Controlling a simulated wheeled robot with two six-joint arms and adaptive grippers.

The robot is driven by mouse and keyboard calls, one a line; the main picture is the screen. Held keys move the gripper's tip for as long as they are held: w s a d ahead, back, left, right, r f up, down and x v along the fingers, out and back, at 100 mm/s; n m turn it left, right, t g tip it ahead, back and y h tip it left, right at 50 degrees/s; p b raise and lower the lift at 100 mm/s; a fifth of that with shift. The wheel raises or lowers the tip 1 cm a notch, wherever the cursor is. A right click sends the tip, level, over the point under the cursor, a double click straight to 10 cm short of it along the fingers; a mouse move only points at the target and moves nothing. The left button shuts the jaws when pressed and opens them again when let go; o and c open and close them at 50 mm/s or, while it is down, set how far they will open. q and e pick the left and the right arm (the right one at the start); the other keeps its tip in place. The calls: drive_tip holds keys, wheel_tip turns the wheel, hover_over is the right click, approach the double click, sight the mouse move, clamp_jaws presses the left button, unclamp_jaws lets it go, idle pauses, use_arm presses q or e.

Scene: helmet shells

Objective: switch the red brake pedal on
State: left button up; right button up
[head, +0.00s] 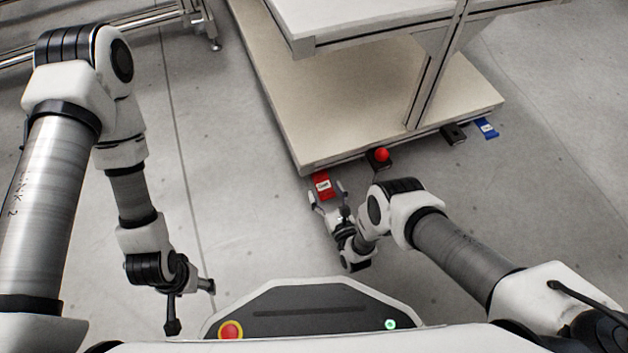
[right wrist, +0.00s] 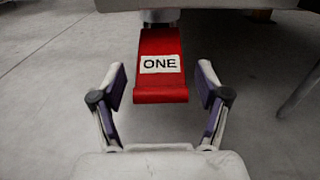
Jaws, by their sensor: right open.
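The red brake pedal (head: 322,184) is at floor level by the front left corner of the low beige platform. In the right wrist view the red pedal (right wrist: 161,70) has a sloping face with a white label reading ONE. My right gripper (head: 326,190) is open, its fingers spread on either side of the pedal's near end. In the right wrist view the gripper's (right wrist: 162,80) fingers stand apart from the pedal's sides with nothing between them but its lower end. My left gripper (head: 191,306) hangs at the lower left, open and empty, far from the pedal.
A black box with a red ball-shaped knob (head: 381,155) is right of the pedal. A black pedal (head: 454,134) and a blue pedal (head: 487,128) are further right along the platform's edge (head: 300,140). A metal post (head: 435,75) carries a shelf above. The floor in front is clear.

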drive_tip(key=shift+w, duration=0.2)
drive_tip(key=shift+c, duration=0.4)
drive_tip(key=c, duration=1.3)
drive_tip(key=f+t+b, duration=0.1)
drive_tip(key=b, duration=0.2)
drive_tip(key=shift+w+f, duration=0.1)
drive_tip(key=shift+c, duration=0.2)
drive_tip(key=shift+a, duration=0.1)
drive_tip(key=shift+r, duration=0.3)
drive_tip(key=o, duration=1.4)
